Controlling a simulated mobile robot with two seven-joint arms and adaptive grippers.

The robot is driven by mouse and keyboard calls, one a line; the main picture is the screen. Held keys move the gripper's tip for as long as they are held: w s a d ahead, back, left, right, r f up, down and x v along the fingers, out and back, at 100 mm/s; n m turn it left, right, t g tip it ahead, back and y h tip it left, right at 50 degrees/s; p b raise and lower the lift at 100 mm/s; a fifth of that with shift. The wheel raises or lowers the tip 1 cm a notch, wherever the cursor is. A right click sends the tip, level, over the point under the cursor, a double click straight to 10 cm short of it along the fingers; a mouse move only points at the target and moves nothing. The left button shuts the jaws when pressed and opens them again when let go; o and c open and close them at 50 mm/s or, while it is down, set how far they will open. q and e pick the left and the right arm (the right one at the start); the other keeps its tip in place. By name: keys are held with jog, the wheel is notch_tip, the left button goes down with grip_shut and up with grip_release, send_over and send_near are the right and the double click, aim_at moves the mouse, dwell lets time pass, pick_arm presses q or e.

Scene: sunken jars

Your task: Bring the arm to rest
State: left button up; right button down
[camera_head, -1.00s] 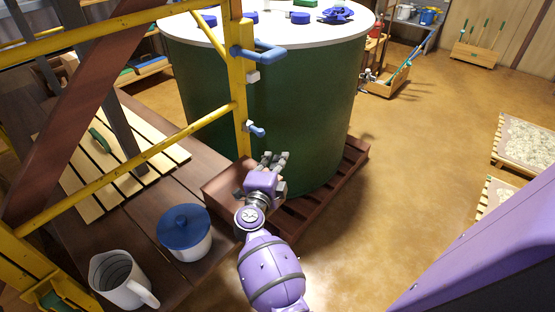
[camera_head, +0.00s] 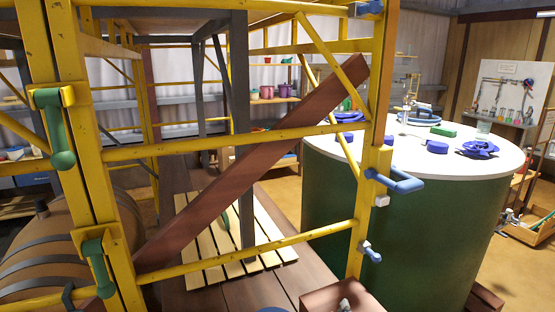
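Only the grey fingertips of one gripper, which I take to be my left gripper (camera_head: 345,305), show at the bottom edge of the head view. They are over or beside a reddish-brown block (camera_head: 320,297) near the base of the green tank. The rest of this arm is below the picture, and I cannot tell whether the fingers are open or shut. My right gripper is not in view.
A yellow frame (camera_head: 115,160) with a brown diagonal brace (camera_head: 255,160) stands close in front. A large green tank (camera_head: 410,215) with a white top is at right. A slatted board (camera_head: 205,255) lies on the dark wooden planks. A wooden barrel (camera_head: 60,250) is at left.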

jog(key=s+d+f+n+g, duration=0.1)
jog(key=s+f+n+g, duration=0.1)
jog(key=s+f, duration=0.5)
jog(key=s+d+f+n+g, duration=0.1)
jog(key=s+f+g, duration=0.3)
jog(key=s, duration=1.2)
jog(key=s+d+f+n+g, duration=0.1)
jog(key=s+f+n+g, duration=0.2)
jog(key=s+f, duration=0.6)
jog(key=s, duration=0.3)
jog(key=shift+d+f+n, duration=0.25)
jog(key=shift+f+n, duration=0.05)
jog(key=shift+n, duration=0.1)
